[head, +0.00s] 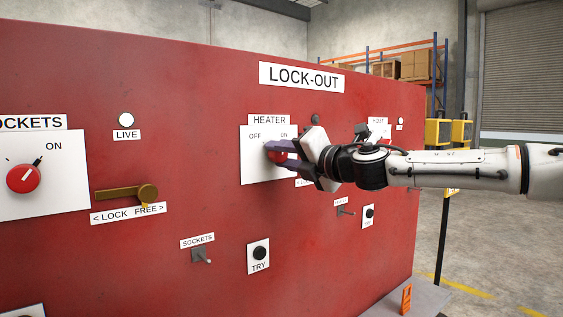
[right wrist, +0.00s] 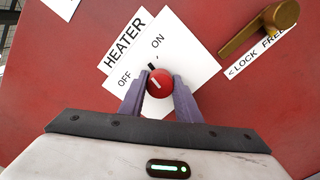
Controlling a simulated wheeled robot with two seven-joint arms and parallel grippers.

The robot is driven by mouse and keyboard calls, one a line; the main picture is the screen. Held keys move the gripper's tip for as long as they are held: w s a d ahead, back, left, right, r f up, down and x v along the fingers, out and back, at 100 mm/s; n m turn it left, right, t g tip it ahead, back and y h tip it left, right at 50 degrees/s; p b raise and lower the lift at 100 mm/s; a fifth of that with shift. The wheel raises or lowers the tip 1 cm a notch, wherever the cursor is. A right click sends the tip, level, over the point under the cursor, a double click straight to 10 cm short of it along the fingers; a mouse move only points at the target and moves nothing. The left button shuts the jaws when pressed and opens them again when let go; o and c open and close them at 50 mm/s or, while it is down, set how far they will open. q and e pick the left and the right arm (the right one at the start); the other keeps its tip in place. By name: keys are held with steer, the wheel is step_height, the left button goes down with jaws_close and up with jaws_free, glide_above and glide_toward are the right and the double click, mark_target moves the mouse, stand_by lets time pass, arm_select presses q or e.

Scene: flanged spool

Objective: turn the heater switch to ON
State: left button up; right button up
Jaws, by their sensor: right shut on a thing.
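The heater switch is a red round knob (right wrist: 160,84) on a white plate (head: 254,166) labelled HEATER, with OFF at left and ON at right. My right gripper (head: 278,158) is shut on the knob. In the right wrist view its purple fingers (right wrist: 159,92) stand on either side of the knob. The black pointer (right wrist: 152,66) at the knob's edge lies between the OFF and ON words, seemingly nearer ON. In the head view the gripper covers part of the knob and plate. My left gripper is not in view.
On the red LOCK-OUT panel (head: 180,95) are a SOCKETS knob (head: 23,179), a brass lock lever (head: 128,194), a toggle (head: 201,256) and a TRY button (head: 260,254). In the right wrist view another brass lever (right wrist: 262,25) lies at upper right, clear of the fingers.

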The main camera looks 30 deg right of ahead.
steer(key=m+b, duration=0.1)
steer(key=m, duration=0.4)
steer(key=shift+m, duration=0.4)
stand_by(0.3)
steer(key=o, duration=1.1)
steer(key=shift+c, duration=0.2)
steer(key=s, duration=1)
steer(key=shift+s+d+p, duration=0.15)
steer(key=shift+d+p, duration=0.2)
steer(key=shift+d, duration=0.05)
